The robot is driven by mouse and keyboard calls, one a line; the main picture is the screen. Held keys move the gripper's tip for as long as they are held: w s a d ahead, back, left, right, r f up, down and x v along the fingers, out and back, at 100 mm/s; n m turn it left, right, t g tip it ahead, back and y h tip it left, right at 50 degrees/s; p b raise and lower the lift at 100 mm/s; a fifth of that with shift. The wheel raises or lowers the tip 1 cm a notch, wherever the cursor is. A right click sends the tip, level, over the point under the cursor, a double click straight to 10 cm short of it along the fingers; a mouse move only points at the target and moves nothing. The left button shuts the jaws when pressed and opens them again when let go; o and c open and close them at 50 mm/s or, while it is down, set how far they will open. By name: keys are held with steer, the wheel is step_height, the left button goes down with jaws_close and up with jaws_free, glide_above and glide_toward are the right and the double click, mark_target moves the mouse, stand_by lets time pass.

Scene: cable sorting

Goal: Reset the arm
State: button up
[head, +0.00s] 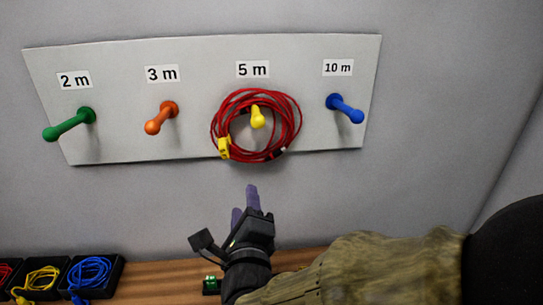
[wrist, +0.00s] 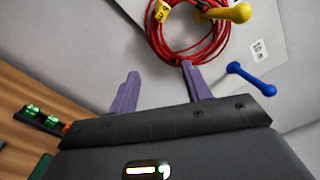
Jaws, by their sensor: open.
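My gripper (head: 244,203) is open and empty, with its purple fingers below the pegboard. In the wrist view my gripper (wrist: 158,88) shows its two fingers spread apart with nothing between them. A coiled red cable (head: 216,122) with a yellow tag hangs around the yellow peg (head: 257,119) under the "5 m" label. The red cable (wrist: 160,45) and yellow peg (wrist: 238,13) also show beyond the fingertips in the wrist view. In the head view my fingertips are apart from the coil.
The white board (head: 204,66) also carries a green peg (head: 70,124), an orange peg (head: 161,118) and a blue peg (head: 345,108), all bare. Black trays with a yellow cable (head: 37,280) and a blue cable (head: 90,272) sit on the wooden table (head: 160,272) at lower left.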

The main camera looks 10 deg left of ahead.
steer(key=w+d+f+n+g+h+p, duration=0.1)
steer(key=w+d+f+n+g+p, duration=0.35)
steer(key=d+f+n+g, duration=0.6)
steer(key=s+d+f+n+g+h+p, duration=0.1)
steer(key=s+d+n, duration=0.3)
steer(key=d, duration=0.4)
steer(key=s+d+f+n+g+h+p, duration=0.1)
steer(key=s+d+n+g+h, duration=0.1)
steer(key=d+n, duration=0.4)
steer(key=shift+s+d+f+g, duration=0.15)
steer(key=shift+s+d+g, duration=0.65)
steer(key=shift+s, duration=0.45)
steer(key=shift+d, duration=0.1)
